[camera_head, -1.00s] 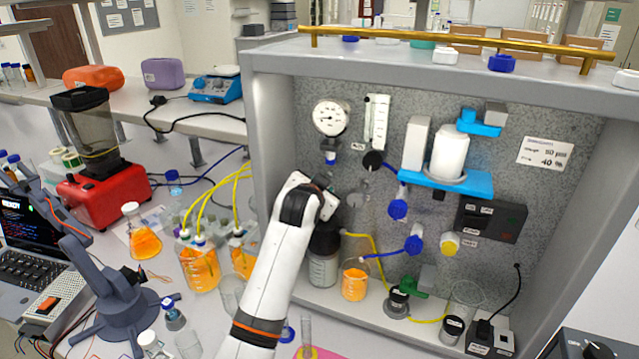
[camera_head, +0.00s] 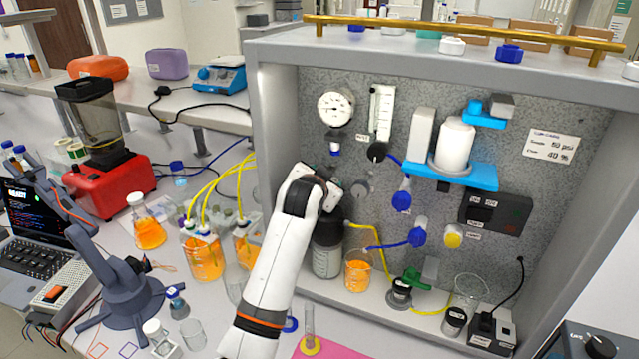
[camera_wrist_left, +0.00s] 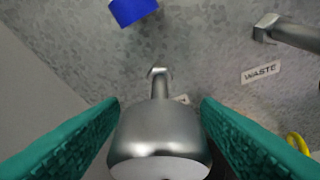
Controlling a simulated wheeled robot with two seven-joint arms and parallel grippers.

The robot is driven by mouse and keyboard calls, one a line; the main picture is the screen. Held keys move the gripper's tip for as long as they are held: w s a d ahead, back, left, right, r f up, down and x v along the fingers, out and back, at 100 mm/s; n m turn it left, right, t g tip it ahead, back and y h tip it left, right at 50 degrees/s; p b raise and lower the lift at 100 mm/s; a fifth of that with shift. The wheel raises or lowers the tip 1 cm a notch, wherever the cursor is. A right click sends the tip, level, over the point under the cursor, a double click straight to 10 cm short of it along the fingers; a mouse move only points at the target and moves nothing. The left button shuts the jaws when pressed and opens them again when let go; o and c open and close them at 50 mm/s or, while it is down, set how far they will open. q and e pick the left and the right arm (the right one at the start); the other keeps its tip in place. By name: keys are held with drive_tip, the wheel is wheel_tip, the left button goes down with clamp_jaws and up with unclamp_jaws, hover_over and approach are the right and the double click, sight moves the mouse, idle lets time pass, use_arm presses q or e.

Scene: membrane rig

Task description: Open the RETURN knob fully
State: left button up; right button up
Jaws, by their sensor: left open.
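A silver rounded metal body (camera_wrist_left: 160,135) on a thin stem reaches out from the speckled panel in the left wrist view. My left gripper (camera_wrist_left: 160,104) is open, with one teal finger on each side of this body; contact is not clear. A small label behind the stem is mostly hidden, so I cannot read whether it says RETURN. In the head view my left gripper (camera_head: 325,188) is at the panel's left part, above a dark-capped bottle (camera_head: 327,258), and hides what is between its fingers. My right gripper is out of view.
A metal pipe (camera_wrist_left: 292,33) above a WASTE label (camera_wrist_left: 261,72) is to the right. A blue part (camera_wrist_left: 133,10) is above. A gauge (camera_head: 335,108) is above; an orange beaker (camera_head: 357,273) stands below.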

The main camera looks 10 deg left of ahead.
use_arm(q)
drive_tip(key=b+v, duration=0.3)
drive_tip(key=v, duration=0.8)
drive_tip(key=shift+s, duration=0.4)
